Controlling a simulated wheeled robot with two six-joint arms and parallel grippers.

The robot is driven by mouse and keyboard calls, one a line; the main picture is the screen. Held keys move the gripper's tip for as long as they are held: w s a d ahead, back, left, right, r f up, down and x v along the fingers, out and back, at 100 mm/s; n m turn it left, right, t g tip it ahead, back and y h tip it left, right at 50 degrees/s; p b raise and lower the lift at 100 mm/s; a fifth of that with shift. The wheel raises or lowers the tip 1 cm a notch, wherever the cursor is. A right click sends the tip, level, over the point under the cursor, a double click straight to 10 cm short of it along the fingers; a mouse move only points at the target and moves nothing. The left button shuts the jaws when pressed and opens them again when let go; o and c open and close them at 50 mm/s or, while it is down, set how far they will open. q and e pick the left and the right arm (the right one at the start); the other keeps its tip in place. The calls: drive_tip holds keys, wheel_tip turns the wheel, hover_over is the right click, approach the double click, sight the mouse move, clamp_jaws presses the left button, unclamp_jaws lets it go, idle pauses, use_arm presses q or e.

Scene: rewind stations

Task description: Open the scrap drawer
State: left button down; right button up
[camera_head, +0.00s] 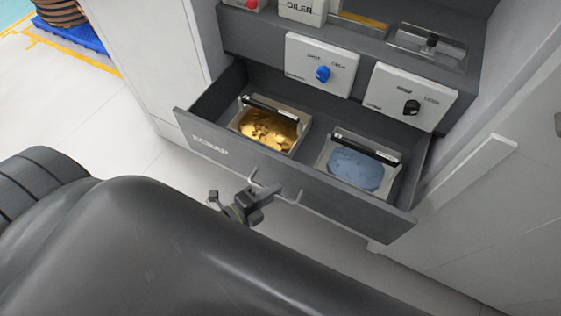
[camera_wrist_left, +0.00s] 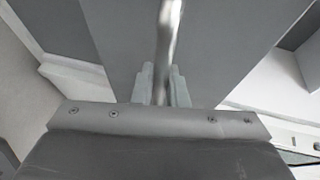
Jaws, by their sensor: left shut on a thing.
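The scrap drawer (camera_head: 330,197) is a dark grey drawer with "SCRAP" lettering on its front, and it stands pulled out from the cabinet with its inside showing. Its thin metal bar handle (camera_head: 283,196) is on the front panel. My left gripper (camera_head: 262,192) is at the handle's left part in the head view. In the left wrist view, the fingers (camera_wrist_left: 161,85) are closed around the handle bar (camera_wrist_left: 168,35). My right gripper is not in view.
In the drawer, one bin (camera_head: 295,147) holds gold-coloured scrap and another bin (camera_head: 385,192) holds bluish material. Above are two white panels with a blue knob (camera_head: 323,74) and a black knob (camera_head: 411,107). White floor (camera_head: 100,120) is clear at left.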

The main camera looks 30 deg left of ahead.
use_arm(q)
drive_tip(key=shift+s, duration=0.75)
drive_tip(key=c, duration=1.5)
unclamp_jaws()
drive_tip(key=shift+o, duration=0.2)
